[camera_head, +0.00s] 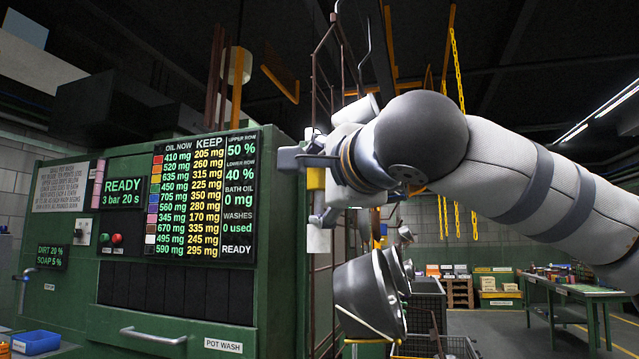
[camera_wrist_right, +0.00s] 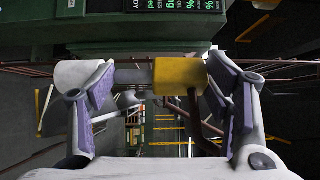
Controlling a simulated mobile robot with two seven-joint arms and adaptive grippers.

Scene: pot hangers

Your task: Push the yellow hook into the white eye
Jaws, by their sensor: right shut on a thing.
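My right gripper (camera_head: 317,192) is in front of the green machine's right edge, its two fingers one above the other. It is shut on the yellow hook, whose yellow block (camera_head: 315,178) shows between the fingers. In the right wrist view the fingers of my gripper (camera_wrist_right: 161,82) straddle the yellow block (camera_wrist_right: 178,76) at right and a grey rod (camera_wrist_right: 134,77). A white cylinder (camera_wrist_right: 74,74) lies at the rod's left end, partly behind the left finger. I cannot tell whether it is the white eye. My left gripper is out of view.
The green machine (camera_head: 60,260) with its display panel (camera_head: 205,195) fills the left. Yellow chains (camera_head: 457,70) hang farther back. A green table (camera_head: 575,292) stands far right.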

